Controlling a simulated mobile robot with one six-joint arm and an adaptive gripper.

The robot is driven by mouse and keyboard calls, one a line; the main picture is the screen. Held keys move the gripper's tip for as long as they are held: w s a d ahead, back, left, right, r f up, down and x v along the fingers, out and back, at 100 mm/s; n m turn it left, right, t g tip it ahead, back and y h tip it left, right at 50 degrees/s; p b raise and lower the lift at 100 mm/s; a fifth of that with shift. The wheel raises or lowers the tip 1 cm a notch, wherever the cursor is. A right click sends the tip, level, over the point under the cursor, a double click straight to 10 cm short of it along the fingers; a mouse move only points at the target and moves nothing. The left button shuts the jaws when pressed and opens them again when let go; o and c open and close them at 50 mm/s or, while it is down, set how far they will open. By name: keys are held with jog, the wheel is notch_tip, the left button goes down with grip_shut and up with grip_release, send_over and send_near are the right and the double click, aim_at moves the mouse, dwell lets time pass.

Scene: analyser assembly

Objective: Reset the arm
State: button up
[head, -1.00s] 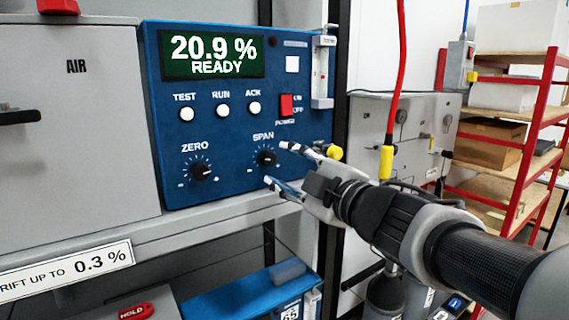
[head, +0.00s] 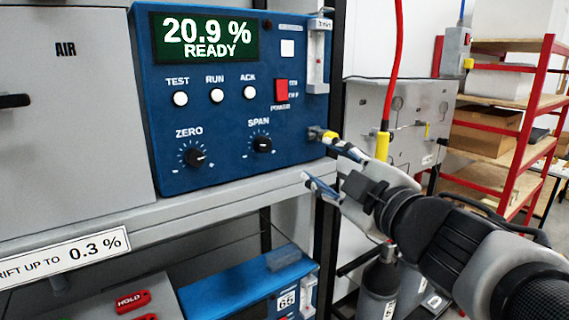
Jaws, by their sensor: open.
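My gripper (head: 318,162) is open and empty in the head view. Its upper finger overlaps the brass fitting (head: 328,136) at the right side of the blue analyser; I cannot tell if they touch. Its lower finger is in front of the shelf edge. The blue analyser (head: 225,120) stands on the shelf, its display (head: 205,37) reading 20.9 % READY. The SPAN knob (head: 262,144) and the ZERO knob (head: 194,156) are to the left of the gripper, apart from it. My arm comes in from the lower right.
A grey AIR cabinet (head: 70,110) stands left of the analyser. A red hose (head: 397,60) with a yellow end hangs behind my arm. Gas cylinders (head: 376,285) stand below. A red rack (head: 524,130) with boxes is at the right. A blue box (head: 240,285) sits under the shelf (head: 230,205).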

jog(key=s+d+f+m+g+h+b, duration=0.1)
jog(key=s+d+f+m+g+h, duration=0.1)
jog(key=s+d+f+m+h, duration=0.35)
jog(key=s+d+f+m+g+h+b, duration=0.1)
jog(key=s+d+f+m+g+h, duration=0.2)
jog(key=d+f+m, duration=0.45)
jog(key=s+a+f+m+g, duration=0.1)
jog(key=s+a+f+g, duration=0.1)
jog(key=s+f, duration=0.3)
jog(key=s+a+f+g+y, duration=0.1)
jog(key=s+a+f+g, duration=0.1)
jog(key=s+f, duration=0.3)
jog(key=s+a+f+m+g+y+b, duration=0.1)
jog(key=s+a+f+g, duration=0.1)
jog(key=s+f, duration=0.3)
jog(key=shift+s+a+f+m+g, duration=0.3)
jog(key=shift+s+a+f+g, duration=0.15)
jog(key=shift+s, duration=0.25)
jog(key=shift+d+r, duration=0.1)
dwell(1.9)
